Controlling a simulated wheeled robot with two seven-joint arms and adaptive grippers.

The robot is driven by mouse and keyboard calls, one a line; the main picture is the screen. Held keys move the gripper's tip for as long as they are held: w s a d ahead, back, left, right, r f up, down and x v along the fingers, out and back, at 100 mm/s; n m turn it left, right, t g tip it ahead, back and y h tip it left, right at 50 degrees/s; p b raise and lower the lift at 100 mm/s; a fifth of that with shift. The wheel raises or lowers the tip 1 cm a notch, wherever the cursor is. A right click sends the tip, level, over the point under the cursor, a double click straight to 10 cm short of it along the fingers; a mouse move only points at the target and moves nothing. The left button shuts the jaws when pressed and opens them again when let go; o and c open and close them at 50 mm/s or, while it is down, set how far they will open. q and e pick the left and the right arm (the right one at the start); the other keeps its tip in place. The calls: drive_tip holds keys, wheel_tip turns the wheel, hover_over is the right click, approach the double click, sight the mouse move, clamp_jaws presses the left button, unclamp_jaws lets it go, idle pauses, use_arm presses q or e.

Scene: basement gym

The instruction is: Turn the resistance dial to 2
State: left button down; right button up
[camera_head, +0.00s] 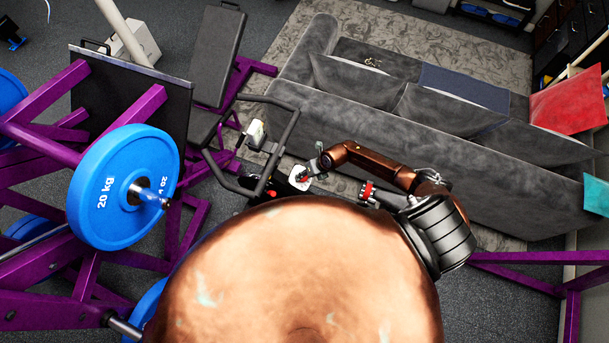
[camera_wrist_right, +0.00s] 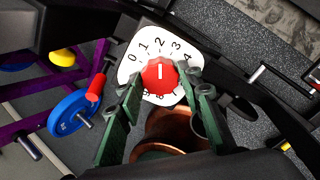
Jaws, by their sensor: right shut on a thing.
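The resistance dial is a red round knob (camera_wrist_right: 160,75) on a white plate (camera_wrist_right: 132,70) with black numbers around it. The knob's white mark stands upright in the right wrist view, in line with the 2. My right gripper (camera_wrist_right: 164,84) has its two green fingers on either side of the knob and is shut on it. In the head view the small white dial plate (camera_head: 295,184) shows on the exercise machine, partly covered by my right gripper (camera_head: 305,175). My left gripper is in neither view.
A black machine frame with handlebars (camera_head: 283,137) stands around the dial. A purple rack with a blue 20 kg plate (camera_head: 100,185) is at left. A long grey sofa (camera_head: 400,145) lies behind my right arm, with a red cushion (camera_head: 568,100) at its right end.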

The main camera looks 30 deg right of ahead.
drive_tip(key=o, duration=1.2)
drive_tip(key=shift+c, duration=0.2)
drive_tip(key=v, duration=1.2)
